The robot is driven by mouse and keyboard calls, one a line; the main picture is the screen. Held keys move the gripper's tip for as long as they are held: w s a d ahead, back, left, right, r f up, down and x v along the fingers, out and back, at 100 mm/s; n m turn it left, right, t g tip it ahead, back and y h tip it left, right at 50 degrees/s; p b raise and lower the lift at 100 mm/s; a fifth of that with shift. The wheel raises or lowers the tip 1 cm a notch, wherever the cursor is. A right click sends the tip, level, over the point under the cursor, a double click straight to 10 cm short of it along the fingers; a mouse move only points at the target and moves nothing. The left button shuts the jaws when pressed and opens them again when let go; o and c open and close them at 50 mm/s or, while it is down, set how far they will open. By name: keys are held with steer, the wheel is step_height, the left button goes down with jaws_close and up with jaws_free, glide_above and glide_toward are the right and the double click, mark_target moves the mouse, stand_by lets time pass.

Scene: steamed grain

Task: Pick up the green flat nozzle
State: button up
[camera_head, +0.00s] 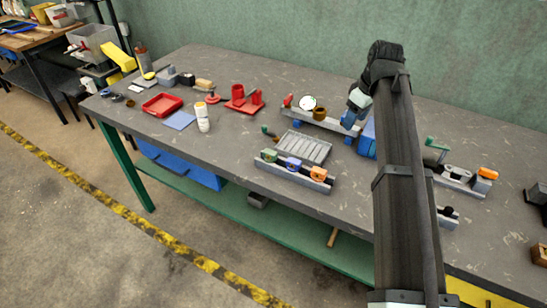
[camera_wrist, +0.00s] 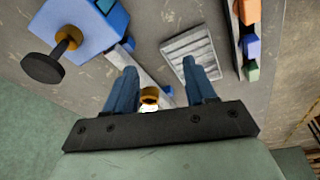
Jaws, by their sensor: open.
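A small green piece (camera_head: 269,155), which looks like the green nozzle, sits at the left end of a narrow rack (camera_head: 293,171) near the table's front edge. A blue piece (camera_head: 293,163) and an orange piece (camera_head: 318,173) stand beside it. In the wrist view the green piece (camera_wrist: 252,70) is at the upper right, at the rack's lower end. My gripper (camera_head: 357,103) is above the back of the table, partly hidden by my arm. In the wrist view its blue fingers (camera_wrist: 158,66) are apart with nothing held between them, well away from the green piece.
A grey slotted tray (camera_head: 303,148) lies behind the rack. A rail (camera_head: 325,124) with a round white dial (camera_head: 308,103) and brown ring stands behind that. A blue box (camera_wrist: 75,28) with a dark knob is near my gripper. Red holders (camera_head: 243,100) stand left.

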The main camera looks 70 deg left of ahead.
steer(key=s+a+r+n+h, duration=0.1)
steer(key=s+a+n, duration=0.1)
steer(key=s, duration=0.9)
steer(key=s+a+r+n+h, duration=0.1)
steer(key=s+a+n, duration=0.15)
steer(key=s, duration=0.85)
glide_above(271, 152)
steer(key=shift+m+g, duration=0.25)
steer(key=shift+g, duration=0.05)
steer(key=f, duration=0.8)
steer(key=shift+w, duration=0.4)
steer(key=shift+s+f, duration=0.2)
steer(key=shift+f, duration=1.15)
steer(key=shift+s+f, duration=0.2)
steer(key=shift+f, duration=1.1)
steer(key=shift+a, duration=0.1)
jaws_close()
